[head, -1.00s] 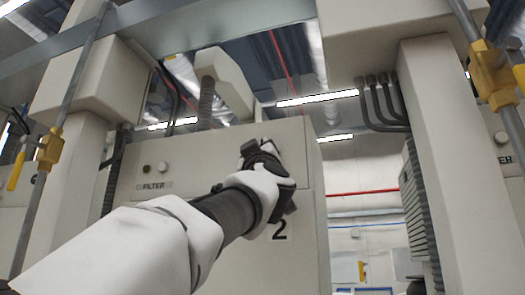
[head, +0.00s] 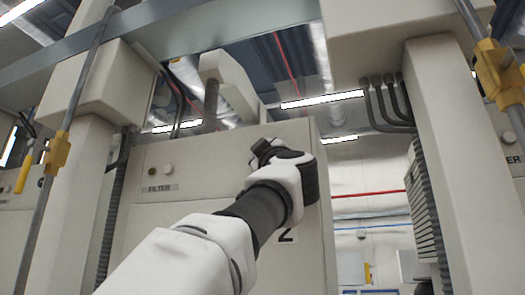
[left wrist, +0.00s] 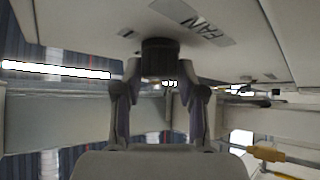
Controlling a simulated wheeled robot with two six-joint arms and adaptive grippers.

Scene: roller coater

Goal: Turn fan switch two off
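The fan switch is a dark round knob (left wrist: 160,57) on the pale cabinet face, beside a tilted label reading FAN (left wrist: 205,28) in the left wrist view. My left gripper (left wrist: 160,70) has one finger on each side of the knob, tips close against it, and appears shut on it. In the head view my left gripper (head: 272,152) is at the upper right of the cabinet (head: 155,215), above a number 2 label (head: 287,236) partly covered by my arm. The gripper hides the knob there. My right gripper is not in view.
A small round control and a pale button (head: 168,168) sit above a FILTER label (head: 160,188) at the cabinet's left. Pale posts (head: 440,130) stand on both sides, with grey rods and yellow fittings (head: 498,75). A metal beam (head: 190,40) crosses above.

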